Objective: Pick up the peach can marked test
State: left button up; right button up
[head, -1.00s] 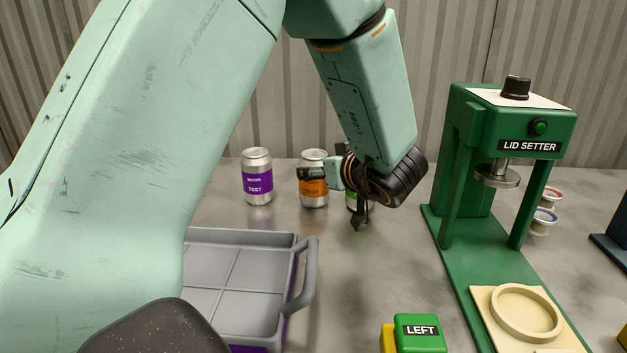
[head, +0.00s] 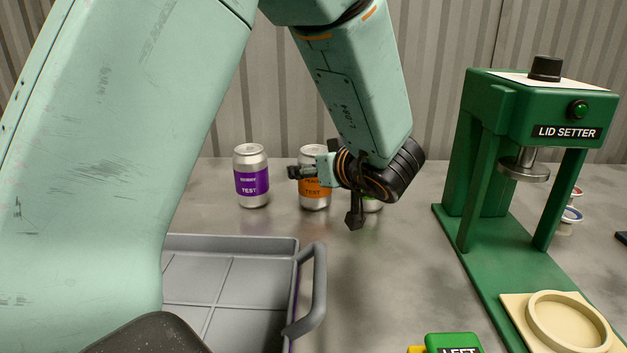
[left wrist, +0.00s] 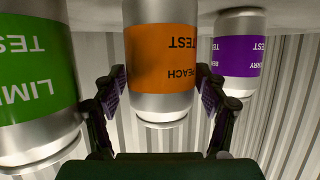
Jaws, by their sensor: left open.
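The peach can (head: 316,202), silver with an orange band marked TEST, stands upright on the metal table, partly hidden behind my left gripper (head: 326,196). In the left wrist view, which looks upside down, the peach can (left wrist: 162,60) shows between the two spread fingers of my left gripper (left wrist: 161,95). There is a visible gap on each side, and the jaws are open and not closed on it. How deep the can sits between the fingers is hard to tell. My right gripper is not in view.
A purple-band berry can (head: 251,182) stands left of the peach can. A green-band lime can (left wrist: 38,75) stands on its other side, mostly hidden in the head view. A grey tray (head: 230,243) with a handle is in front. A green lid setter (head: 480,160) stands right.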

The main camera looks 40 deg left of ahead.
pick_arm(q)
jog(key=shift+s, duration=0.15)
jog(key=shift+r, duration=0.1)
jog(key=shift+c, duration=0.8)
jog(key=shift+d, duration=0.15)
jog(key=c, duration=1.1)
